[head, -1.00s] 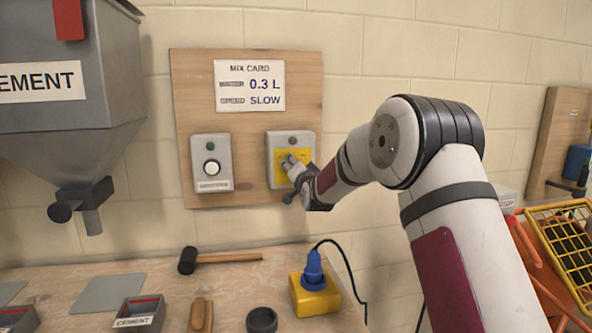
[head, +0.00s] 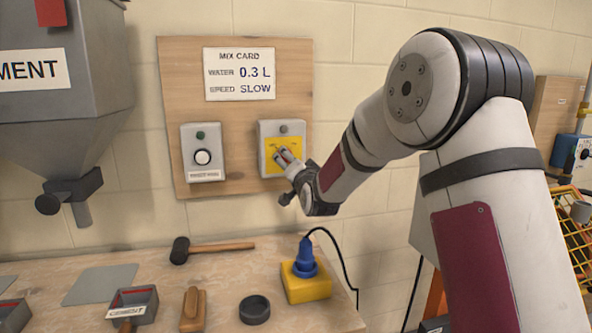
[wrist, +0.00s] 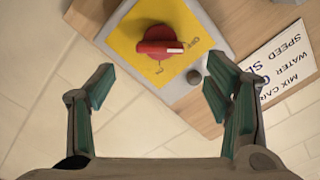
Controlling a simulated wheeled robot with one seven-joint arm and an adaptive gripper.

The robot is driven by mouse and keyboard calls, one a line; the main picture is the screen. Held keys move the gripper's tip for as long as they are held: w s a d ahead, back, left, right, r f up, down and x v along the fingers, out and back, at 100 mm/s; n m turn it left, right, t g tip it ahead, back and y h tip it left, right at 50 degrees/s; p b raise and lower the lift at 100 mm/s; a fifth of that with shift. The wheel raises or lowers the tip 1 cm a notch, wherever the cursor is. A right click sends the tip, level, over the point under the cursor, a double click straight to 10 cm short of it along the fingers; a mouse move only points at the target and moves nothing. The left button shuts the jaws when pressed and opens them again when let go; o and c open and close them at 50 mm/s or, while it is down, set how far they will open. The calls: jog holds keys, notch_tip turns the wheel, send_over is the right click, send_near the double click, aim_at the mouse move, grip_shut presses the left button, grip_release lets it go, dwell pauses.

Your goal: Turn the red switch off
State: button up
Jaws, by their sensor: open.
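The red switch (wrist: 158,42) is a round knob with a raised bar handle on a yellow plate (wrist: 125,30) of a grey box (head: 268,133). In the wrist view its white-marked handle end points right, near the printed OFF; another mark lies below the knob. My gripper (head: 283,156) is in front of the lower part of the yellow plate. In the wrist view my gripper (wrist: 160,75) is open and empty, its fingers apart on either side below the knob; I see no contact.
A second grey box with a white round button (head: 203,157) is left of the switch box on the wooden board (head: 230,183), under the mix card (head: 240,74). The bench below holds a mallet (head: 215,248), a blue plug in a yellow block (head: 305,285) and small tubs. A cement hopper (head: 65,110) is left.

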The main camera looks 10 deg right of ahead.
jog(key=shift+s, duration=2)
jog(key=s+n+g+p, duration=0.3)
jog(key=s+g, duration=0.4)
jog(key=s, duration=1.9)
jog(key=s+r+n+g+p, duration=0.1)
jog(key=s+n+g+p, duration=0.2)
jog(key=s, duration=2.4)
jog(key=n+g, duration=0.2)
jog(key=g, duration=0.1)
jog(key=shift+r+n+g+p, duration=0.15)
jog(key=shift+n+g+p, duration=0.2)
jog(key=shift+n+g, duration=0.05)
